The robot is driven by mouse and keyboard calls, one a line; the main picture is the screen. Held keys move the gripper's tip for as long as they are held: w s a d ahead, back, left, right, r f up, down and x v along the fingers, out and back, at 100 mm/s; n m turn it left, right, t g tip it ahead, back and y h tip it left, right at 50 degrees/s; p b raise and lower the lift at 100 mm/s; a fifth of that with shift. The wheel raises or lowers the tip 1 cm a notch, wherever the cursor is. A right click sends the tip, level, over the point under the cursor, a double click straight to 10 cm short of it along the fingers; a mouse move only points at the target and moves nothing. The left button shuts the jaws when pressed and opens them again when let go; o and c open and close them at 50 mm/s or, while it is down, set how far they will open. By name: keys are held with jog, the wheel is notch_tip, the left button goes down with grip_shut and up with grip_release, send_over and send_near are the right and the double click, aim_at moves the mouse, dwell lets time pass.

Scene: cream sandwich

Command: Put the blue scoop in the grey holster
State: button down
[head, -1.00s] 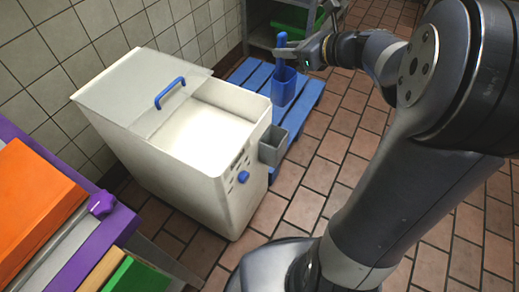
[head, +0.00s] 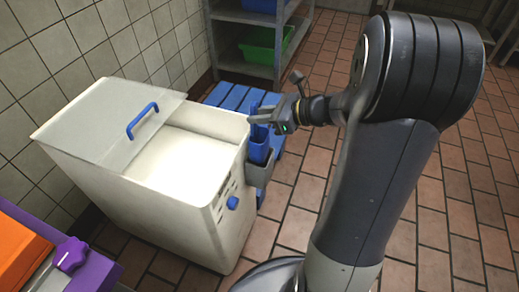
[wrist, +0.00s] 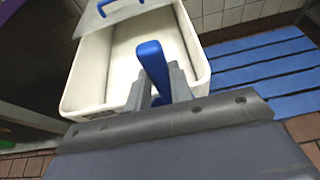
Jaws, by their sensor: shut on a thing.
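The blue scoop (head: 258,146) is upright at the right side of the white bin, its handle pinched by my gripper (head: 258,119). In the wrist view the blue handle (wrist: 153,62) rises between the two grey fingers of my gripper (wrist: 159,85). The grey holster (head: 262,177) hangs on the bin's right side. The scoop's lower end meets the holster's mouth. How deep it sits inside cannot be told, as the holster and the view angle hide it.
The white bin (head: 225,213) has a half-open lid (head: 95,125) with a blue handle, and pale contents. A blue pallet (head: 232,95) lies behind. A metal shelf with a green crate (head: 262,50) stands at the back. A purple table edge (head: 88,275) is at lower left.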

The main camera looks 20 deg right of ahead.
aim_at(268, 143)
notch_tip(268, 143, down, 11)
jog(key=b, duration=0.3)
jog(key=shift+f, duration=0.1)
jog(key=shift+f+b, duration=0.15)
jog(key=shift+b, duration=0.15)
jog(key=c, duration=1.3)
grip_release()
jog(key=shift+o, duration=0.2)
jog(key=shift+r, duration=0.35)
jog(key=p+v, duration=0.3)
jog(key=v, duration=0.9)
jog(key=shift+f+p, duration=0.25)
jog(key=shift+p, duration=0.05)
jog(key=shift+s, duration=0.1)
